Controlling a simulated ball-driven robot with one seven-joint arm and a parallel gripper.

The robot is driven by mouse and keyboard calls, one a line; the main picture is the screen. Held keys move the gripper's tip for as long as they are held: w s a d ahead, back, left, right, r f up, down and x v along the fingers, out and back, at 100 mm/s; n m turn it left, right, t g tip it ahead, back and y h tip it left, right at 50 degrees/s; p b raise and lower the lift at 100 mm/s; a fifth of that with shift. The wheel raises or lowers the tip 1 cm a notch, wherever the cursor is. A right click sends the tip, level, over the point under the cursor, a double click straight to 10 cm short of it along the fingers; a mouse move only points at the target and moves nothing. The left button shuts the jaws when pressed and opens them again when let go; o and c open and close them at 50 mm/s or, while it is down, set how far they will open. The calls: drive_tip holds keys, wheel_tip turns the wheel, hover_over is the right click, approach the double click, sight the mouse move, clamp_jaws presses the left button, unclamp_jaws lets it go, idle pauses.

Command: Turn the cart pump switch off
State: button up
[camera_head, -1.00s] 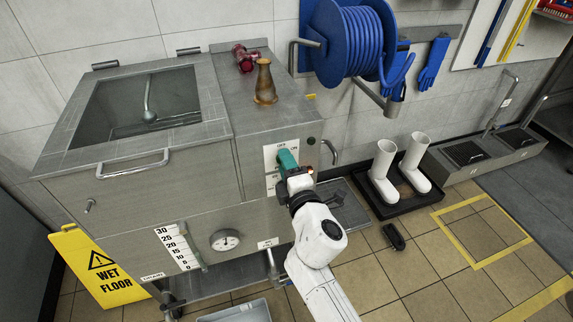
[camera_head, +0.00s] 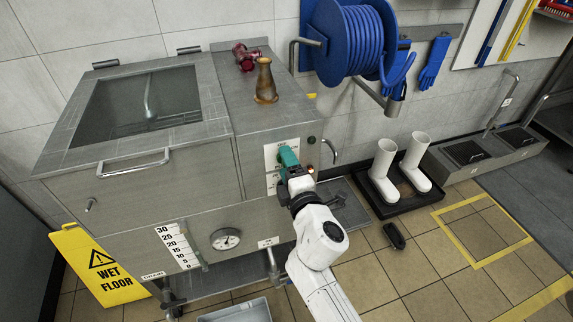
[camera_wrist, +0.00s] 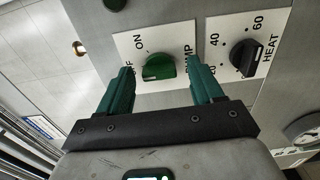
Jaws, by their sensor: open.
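The pump switch is a green rotary knob (camera_wrist: 159,67) on a white plate marked ON, with partly hidden lettering around it, in the wrist view. My gripper (camera_wrist: 160,80) is open, with one green finger to each side of the knob; neither finger visibly touches it. In the head view my gripper (camera_head: 287,157) is at the front panel of the steel mixer (camera_head: 180,195), and it hides the knob there. Whether the fingertips reach as deep as the knob is hard to tell.
A black HEAT knob (camera_wrist: 246,57) sits close to the right of the pump knob. The mixer's handle (camera_head: 120,168) and a gauge (camera_head: 225,239) are on its front. White boots (camera_head: 412,165) stand in a black tray at the right.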

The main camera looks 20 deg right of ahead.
drive_tip(key=s, duration=1)
drive_tip(key=shift+s, duration=0.15)
